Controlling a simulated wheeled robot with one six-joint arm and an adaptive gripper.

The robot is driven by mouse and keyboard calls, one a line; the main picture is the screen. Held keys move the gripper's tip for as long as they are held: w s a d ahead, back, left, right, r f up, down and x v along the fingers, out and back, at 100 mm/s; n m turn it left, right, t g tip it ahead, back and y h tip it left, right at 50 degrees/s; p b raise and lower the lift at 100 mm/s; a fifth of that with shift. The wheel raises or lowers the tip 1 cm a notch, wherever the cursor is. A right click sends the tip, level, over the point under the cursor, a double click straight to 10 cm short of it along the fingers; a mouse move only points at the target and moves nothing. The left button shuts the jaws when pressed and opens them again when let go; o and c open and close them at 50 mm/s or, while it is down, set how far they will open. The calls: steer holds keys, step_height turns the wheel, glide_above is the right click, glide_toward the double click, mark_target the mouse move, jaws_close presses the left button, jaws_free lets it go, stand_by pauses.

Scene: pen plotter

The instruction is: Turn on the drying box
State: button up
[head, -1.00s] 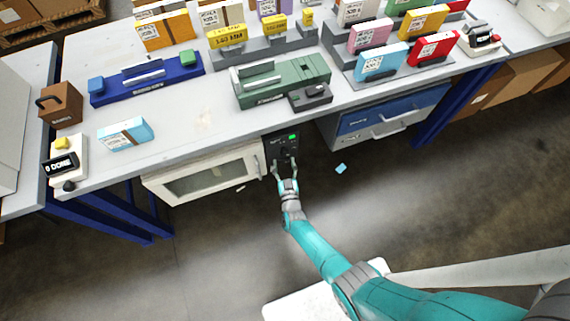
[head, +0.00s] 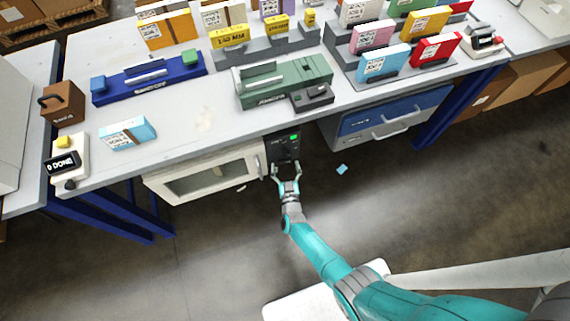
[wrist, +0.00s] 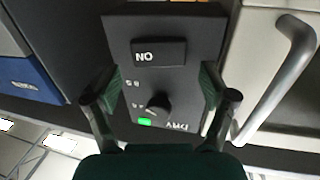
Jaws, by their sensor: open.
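The drying box (head: 205,174) hangs under the bench, with a pale door, a window and a bar handle. Its dark control panel (head: 281,147) is at its right side, with a green light lit. In the wrist view the panel (wrist: 194,40) appears upside down. My gripper (head: 286,168) is open and empty in front of the panel. In the wrist view its fingers (wrist: 157,84) stand either side of the knob and button, apart from both.
The door handle (wrist: 283,80) is close beside one finger in the wrist view. A blue drawer unit (head: 385,118) is right of the panel. The bench top (head: 200,120) overhangs above. A small blue piece (head: 341,169) lies on the floor.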

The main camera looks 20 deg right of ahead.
steer(key=v, duration=1.1)
steer(key=shift+s, duration=0.1)
